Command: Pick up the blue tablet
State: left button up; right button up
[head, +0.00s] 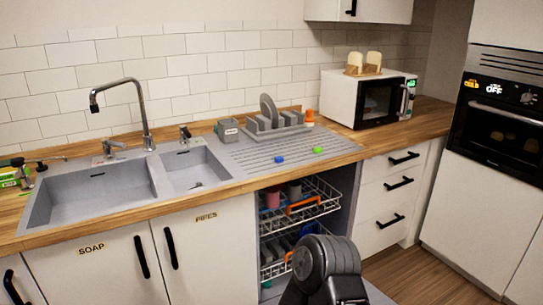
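The blue tablet (279,159) is a small blue block lying on the grey ribbed draining board (240,150), right of the sink. A similar small green tablet (318,150) lies to its right, apart from it. Neither of my grippers can be made out. One dark, rounded link of my own arm shows at the bottom centre, in front of the open dishwasher, well below the counter. Nothing touches the blue tablet.
Behind the tablets stand a dish rack (275,122) with a plate, a grey container (228,131) and an orange-topped item (309,117). The dishwasher (300,208) below is open with racks showing. A microwave (367,98) stands to the right. The board's front edge is clear.

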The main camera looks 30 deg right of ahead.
aim_at(278, 160)
jog(key=i+l, duration=0.3)
jog(key=i, duration=0.15)
jog(key=i+l+z, duration=0.15)
jog(key=i, duration=0.35)
jog(key=l, duration=0.1)
